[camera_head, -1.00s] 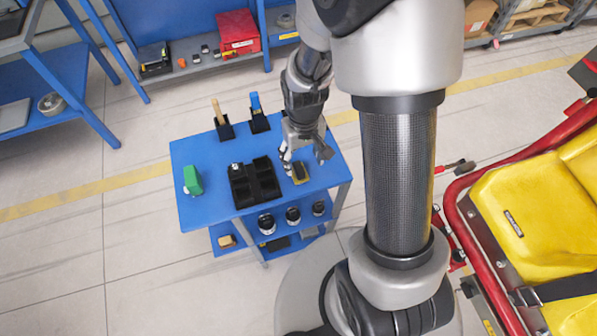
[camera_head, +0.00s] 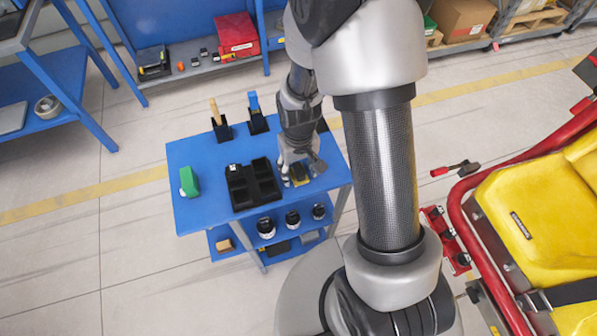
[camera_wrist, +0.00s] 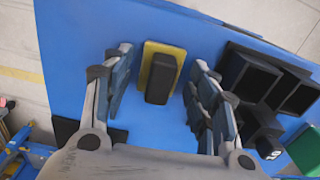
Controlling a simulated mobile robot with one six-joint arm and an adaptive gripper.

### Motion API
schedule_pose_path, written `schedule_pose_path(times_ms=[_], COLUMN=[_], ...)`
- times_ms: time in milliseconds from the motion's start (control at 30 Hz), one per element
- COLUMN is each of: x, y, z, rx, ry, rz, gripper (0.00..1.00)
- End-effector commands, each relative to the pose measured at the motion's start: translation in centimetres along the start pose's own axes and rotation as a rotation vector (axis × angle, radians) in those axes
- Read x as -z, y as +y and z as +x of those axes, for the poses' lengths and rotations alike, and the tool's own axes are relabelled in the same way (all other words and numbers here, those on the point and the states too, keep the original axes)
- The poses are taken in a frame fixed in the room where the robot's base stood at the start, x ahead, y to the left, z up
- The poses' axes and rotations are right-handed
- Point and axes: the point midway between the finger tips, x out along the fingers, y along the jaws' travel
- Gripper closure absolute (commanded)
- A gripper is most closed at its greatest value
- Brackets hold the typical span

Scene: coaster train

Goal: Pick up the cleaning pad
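The cleaning pad (camera_wrist: 162,75) lies on the blue table top (camera_wrist: 80,60), a yellow pad with a black block-shaped grip on top. In the head view the pad (camera_head: 299,179) is partly covered by my gripper. My gripper (camera_wrist: 160,95) is open, with one finger on each side of the pad and a gap to it on both sides. In the head view my gripper (camera_head: 298,170) is low over the table's right part, at the pad. I cannot tell whether the fingertips touch the table.
A black compartment tray (camera_head: 253,184) stands left of the pad. A green object (camera_head: 189,181) is at the table's left, and two black holders with brushes (camera_head: 221,128) stand at the back. Several round items (camera_head: 266,227) sit on the lower shelf. A yellow seat (camera_head: 530,220) is at the right.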

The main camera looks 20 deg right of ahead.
Motion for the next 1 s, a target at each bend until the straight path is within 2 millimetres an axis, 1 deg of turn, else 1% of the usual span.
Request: schedule_pose_path(times_ms=[33,67,567,833,933,1000], x=[0.0,0.0,0.0,0.0,0.0,0.1], y=[0.0,0.0,0.0,0.0,0.0,0.0], z=[0.0,0.0,0.0,-0.2,-0.8,-1.5], rx=[0.000,0.000,0.000,0.000,0.000,0.000], ry=[0.000,0.000,0.000,0.000,0.001,0.003], rz=[0.000,0.000,0.000,0.000,0.000,0.000], gripper=[0.53,0.55,0.88,0.88,0.88,0.88])
